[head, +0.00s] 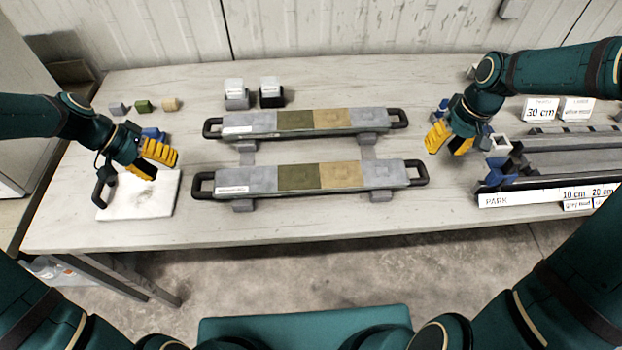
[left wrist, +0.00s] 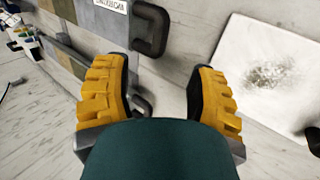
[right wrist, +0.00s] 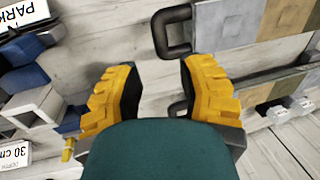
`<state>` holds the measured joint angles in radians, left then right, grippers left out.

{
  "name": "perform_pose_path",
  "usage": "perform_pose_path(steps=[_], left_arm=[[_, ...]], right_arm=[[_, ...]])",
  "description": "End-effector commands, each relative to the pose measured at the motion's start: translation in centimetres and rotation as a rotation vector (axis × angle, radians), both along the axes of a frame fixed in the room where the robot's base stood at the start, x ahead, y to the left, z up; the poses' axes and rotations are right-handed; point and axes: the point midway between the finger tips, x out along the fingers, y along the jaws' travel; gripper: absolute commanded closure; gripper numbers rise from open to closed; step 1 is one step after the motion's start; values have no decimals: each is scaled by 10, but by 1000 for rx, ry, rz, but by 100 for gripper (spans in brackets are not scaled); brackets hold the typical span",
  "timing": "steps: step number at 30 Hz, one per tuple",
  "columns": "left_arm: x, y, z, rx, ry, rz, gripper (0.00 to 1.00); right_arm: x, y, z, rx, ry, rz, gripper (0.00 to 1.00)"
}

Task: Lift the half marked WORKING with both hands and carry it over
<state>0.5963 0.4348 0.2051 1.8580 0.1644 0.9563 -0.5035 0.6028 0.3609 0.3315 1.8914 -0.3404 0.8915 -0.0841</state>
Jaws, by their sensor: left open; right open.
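Two long core halves with grey, olive and tan segments and black end handles lie parallel on grey supports. The near half (head: 300,178) has a white label at its left end; the far half (head: 300,122) has one too. The lettering is too small to read surely. My left gripper (head: 164,166) is open and empty, left of the halves' left handles, near a white slab. The near half's left handle (left wrist: 152,30) shows in the left wrist view. My right gripper (head: 447,152) is open and empty, right of the right handles; the near one (right wrist: 170,30) shows in the right wrist view.
A white slab (head: 150,205) with a black handle lies at the left. A rack (head: 560,165) marked PARK stands at the right, with several depth cards. Small blocks (head: 143,106) and two label stands (head: 271,92) are at the back. The front table strip is clear.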

Motion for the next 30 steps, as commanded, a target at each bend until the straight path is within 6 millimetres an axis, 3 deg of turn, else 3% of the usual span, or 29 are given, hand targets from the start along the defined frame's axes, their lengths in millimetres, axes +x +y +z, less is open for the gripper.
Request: perform_pose_path(steps=[9, 15, 21, 30], left_arm=[[0, -33, -49, -2, 2, -2, 43], [0, -48, -72, -2, 2, -2, 43], [0, -55, -82, -1, 0, 0, 43], [1, -56, -84, 0, -1, 1, 43]], right_arm=[[-1, 12, -58, 3, 5, 2, 62], [0, 17, -85, 1, 2, 2, 62], [0, 20, -97, 0, 1, 2, 62], [0, 20, -99, 0, 0, 1, 62]])
